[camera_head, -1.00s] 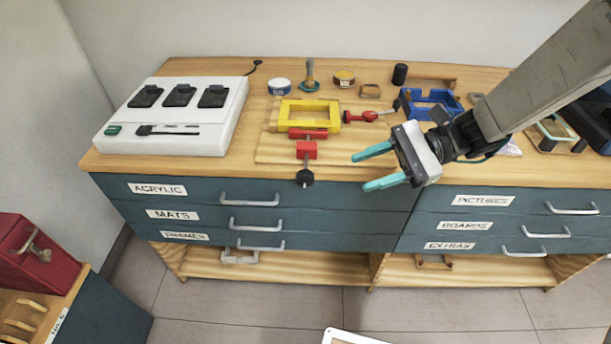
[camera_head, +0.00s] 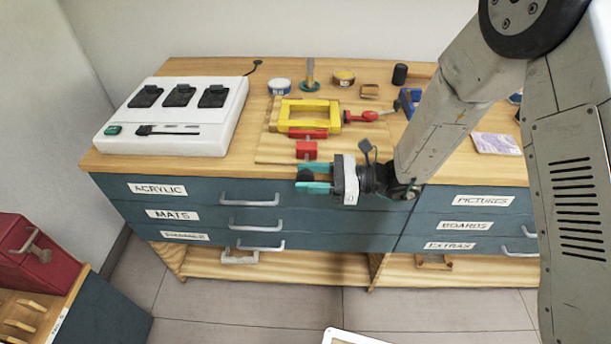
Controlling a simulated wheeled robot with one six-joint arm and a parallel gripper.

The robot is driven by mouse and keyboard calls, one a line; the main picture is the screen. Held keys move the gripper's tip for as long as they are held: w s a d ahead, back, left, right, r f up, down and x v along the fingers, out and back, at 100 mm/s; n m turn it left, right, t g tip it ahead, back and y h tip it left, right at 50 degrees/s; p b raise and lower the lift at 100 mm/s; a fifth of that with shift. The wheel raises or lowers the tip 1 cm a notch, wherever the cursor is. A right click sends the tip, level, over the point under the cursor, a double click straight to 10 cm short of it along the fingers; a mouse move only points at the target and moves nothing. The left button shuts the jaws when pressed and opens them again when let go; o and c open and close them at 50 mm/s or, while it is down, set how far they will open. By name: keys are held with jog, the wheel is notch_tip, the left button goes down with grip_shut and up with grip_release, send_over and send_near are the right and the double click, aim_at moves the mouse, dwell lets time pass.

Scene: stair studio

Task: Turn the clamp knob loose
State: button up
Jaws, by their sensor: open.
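The clamp (camera_head: 307,149) is a red vise block in front of the yellow frame (camera_head: 310,112) on a wooden board. The knob is partly hidden by the fingers.
A red toggle clamp (camera_head: 368,116) sits right of the yellow frame. A white charger box (camera_head: 175,115) stands on the left. Tins (camera_head: 279,87) and small parts line the back. My arm hides much of the bench's right side.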

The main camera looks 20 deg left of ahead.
jog(key=shift+s+a, duration=0.1)
jog(key=shift+a, duration=0.4)
jog(key=c, duration=0.8)
jog(key=shift+o, duration=0.2)
jog(key=shift+s+f+h, duration=0.1)
jog(key=shift+s+h, duration=0.05)
jog(key=shift+h, duration=0.15)
